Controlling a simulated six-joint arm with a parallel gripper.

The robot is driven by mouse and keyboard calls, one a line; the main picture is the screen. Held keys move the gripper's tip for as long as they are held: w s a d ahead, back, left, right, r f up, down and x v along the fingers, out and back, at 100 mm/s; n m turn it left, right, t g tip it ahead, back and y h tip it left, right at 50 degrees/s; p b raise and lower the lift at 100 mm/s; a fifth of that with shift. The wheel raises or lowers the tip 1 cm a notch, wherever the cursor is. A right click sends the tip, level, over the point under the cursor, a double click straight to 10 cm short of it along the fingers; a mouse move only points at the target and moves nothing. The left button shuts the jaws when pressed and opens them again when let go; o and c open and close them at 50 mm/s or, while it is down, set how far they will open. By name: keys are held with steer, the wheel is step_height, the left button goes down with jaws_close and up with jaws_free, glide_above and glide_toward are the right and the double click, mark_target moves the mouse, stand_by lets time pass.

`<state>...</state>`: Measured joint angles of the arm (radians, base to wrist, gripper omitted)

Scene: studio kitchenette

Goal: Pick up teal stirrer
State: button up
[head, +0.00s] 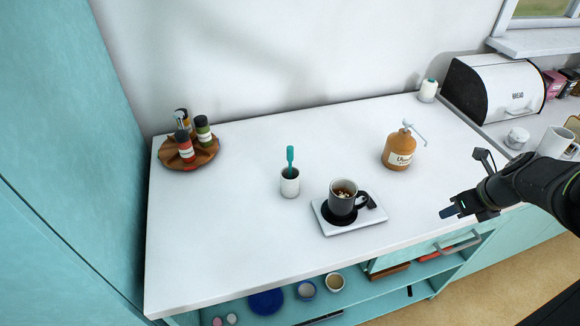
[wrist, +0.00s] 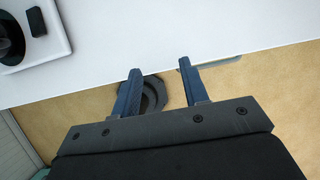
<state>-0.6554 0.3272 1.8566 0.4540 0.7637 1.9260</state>
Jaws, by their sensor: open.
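The teal stirrer (head: 290,158) stands upright in a small white cup (head: 289,184) near the middle of the white counter in the head view. Its lower part is hidden inside the cup. My gripper (head: 449,212) is at the right, off the counter's front edge and well apart from the stirrer. In the wrist view my gripper (wrist: 163,88) shows two blue fingers spread apart with nothing between them. The stirrer does not show in the wrist view.
A dark mug (head: 341,204) stands on a white tray (head: 330,228) just right of the cup. An orange dispenser bottle (head: 396,152) is behind it. A round wooden tray (head: 203,157) with several bottles sits at the back left. The counter's front left is clear.

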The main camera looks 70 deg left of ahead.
steer(key=s+a+r+n+g, duration=0.1)
steer(key=s+a+r+n, duration=0.45)
steer(key=a+n, duration=0.4)
step_height(320, 180, up, 17)
steer(key=n+t+h, duration=0.1)
steer(key=n+h, duration=0.3)
steer(key=n, duration=2.1)
glide_above(290, 162)
steer(key=f, duration=1.7)
steer(key=shift+w+a+f, duration=0.15)
steer(key=shift+a+f, duration=0.1)
steer(key=shift+a, duration=0.1)
jaws_close()
